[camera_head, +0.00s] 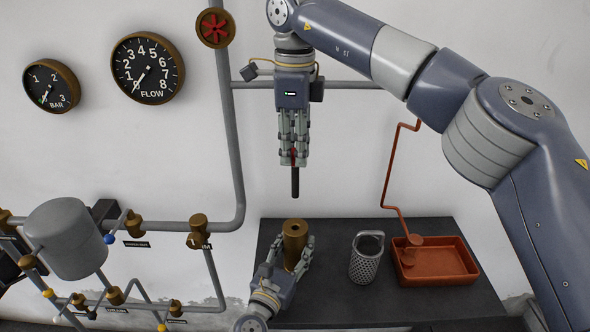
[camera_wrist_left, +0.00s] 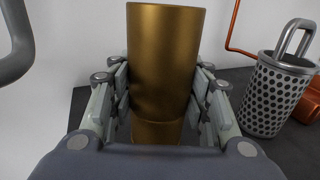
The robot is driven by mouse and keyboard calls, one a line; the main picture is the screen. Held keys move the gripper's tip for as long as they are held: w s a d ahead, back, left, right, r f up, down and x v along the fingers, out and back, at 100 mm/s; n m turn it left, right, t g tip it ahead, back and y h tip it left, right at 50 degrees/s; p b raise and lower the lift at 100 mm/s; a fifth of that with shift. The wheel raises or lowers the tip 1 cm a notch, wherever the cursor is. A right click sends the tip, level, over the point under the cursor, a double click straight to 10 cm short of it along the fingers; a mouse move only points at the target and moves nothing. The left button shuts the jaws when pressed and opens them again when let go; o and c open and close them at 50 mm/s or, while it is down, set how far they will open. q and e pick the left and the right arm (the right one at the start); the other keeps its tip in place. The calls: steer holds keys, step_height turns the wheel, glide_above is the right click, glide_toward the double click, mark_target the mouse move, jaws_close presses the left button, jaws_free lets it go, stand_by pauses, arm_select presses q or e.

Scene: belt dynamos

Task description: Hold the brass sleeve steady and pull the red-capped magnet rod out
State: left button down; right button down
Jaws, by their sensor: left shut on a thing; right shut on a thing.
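The brass sleeve (camera_head: 294,238) stands upright on the dark table, with a dark opening in its top. My left gripper (camera_head: 292,258) is shut around its body from the front. In the left wrist view the brass sleeve (camera_wrist_left: 164,60) fills the middle, with the fingers of my left gripper (camera_wrist_left: 160,112) on both sides of it. The magnet rod (camera_head: 295,182) is dark and hangs vertically above the sleeve, clear of it. My right gripper (camera_head: 294,158) points down and is shut on the rod's red cap (camera_head: 293,157), which is mostly hidden between the fingers.
A perforated metal basket (camera_head: 364,262) with a handle stands right of the sleeve. An orange-red tray (camera_head: 436,268) lies farther right on the dark table (camera_head: 345,228). Pipes and brass valves (camera_head: 197,228) are at the left. A horizontal pipe (camera_head: 352,85) runs behind my right gripper.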

arm_select(q)
steer(key=shift+f, duration=0.2)
arm_select(e)
steer(key=shift+r, duration=0.5)
steer(key=shift+r, duration=2.2)
arm_select(q)
steer(key=c, duration=0.8)
jaws_free()
steer(key=shift+c, duration=0.2)
steer(key=shift+o, duration=0.4)
arm_select(e)
steer(key=shift+w, duration=0.1)
arm_select(q)
steer(key=shift+r, duration=0.1)
